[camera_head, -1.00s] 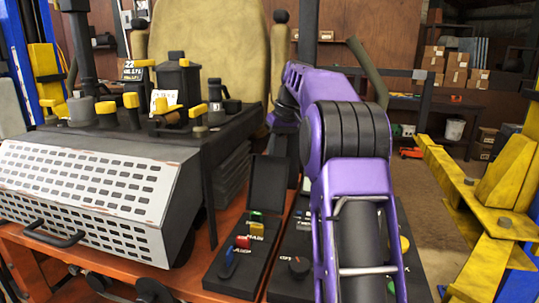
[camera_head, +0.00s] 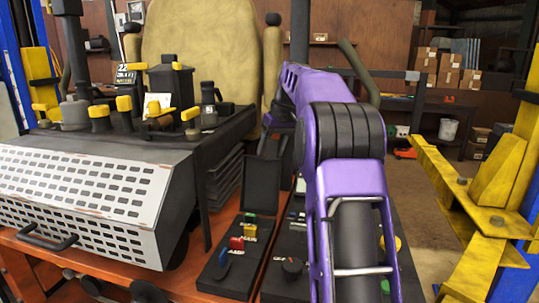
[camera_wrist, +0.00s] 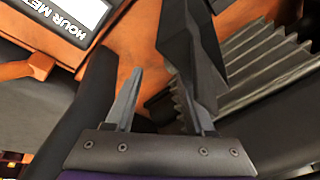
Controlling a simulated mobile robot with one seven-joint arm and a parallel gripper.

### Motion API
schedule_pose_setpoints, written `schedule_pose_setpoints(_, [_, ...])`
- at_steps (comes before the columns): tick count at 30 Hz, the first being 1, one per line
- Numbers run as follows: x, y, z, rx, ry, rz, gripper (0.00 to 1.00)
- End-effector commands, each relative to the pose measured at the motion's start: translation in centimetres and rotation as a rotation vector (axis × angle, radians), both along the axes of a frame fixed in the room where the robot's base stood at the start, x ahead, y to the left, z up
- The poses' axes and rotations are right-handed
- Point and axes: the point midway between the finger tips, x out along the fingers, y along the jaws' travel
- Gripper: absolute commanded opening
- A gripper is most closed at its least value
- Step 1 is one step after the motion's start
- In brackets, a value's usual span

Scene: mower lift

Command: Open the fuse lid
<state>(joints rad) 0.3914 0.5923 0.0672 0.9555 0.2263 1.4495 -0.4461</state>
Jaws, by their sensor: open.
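The fuse panel (camera_head: 232,277) is a black box with green, yellow, red and blue fuses (camera_head: 242,236) exposed on its top. A dark flat lid (camera_head: 262,184) stands upright at its far end, and looks like the fuse lid, raised. In the head view my purple arm reaches past the panel's right side and hides my gripper. In the wrist view my gripper (camera_wrist: 158,88) is open, with two grey fingers. A dark slab (camera_wrist: 190,45) overlaps the right finger; I cannot tell whether it is the lid or whether they touch.
An hour meter label (camera_wrist: 78,25) shows in the wrist view's upper left. Ribbed grey bellows (camera_wrist: 265,65) lie to the right there. In the head view, a perforated white cover (camera_head: 80,205) and seat (camera_head: 200,55) stand left, and a yellow lift arm (camera_head: 495,195) right.

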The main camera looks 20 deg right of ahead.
Motion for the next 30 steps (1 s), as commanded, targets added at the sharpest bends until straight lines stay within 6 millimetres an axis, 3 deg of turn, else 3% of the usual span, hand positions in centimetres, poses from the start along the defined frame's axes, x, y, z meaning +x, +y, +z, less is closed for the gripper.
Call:
schedule_pose_setpoints(1, [-0.9, 0.0, -2.4, 0.008, 0.066, 0.013, 0.61])
schedule_pose_setpoints(4, [-1.0, -0.2, -1.6, 0.007, 0.062, 0.011, 0.61])
schedule_pose_setpoints(18, [-2.1, -2.0, 7.6, 0.001, 0.015, 0.000, 0.61])
schedule_pose_setpoints(30, [-2.4, -2.4, 10.7, 0.001, 0.001, -0.001, 0.61])
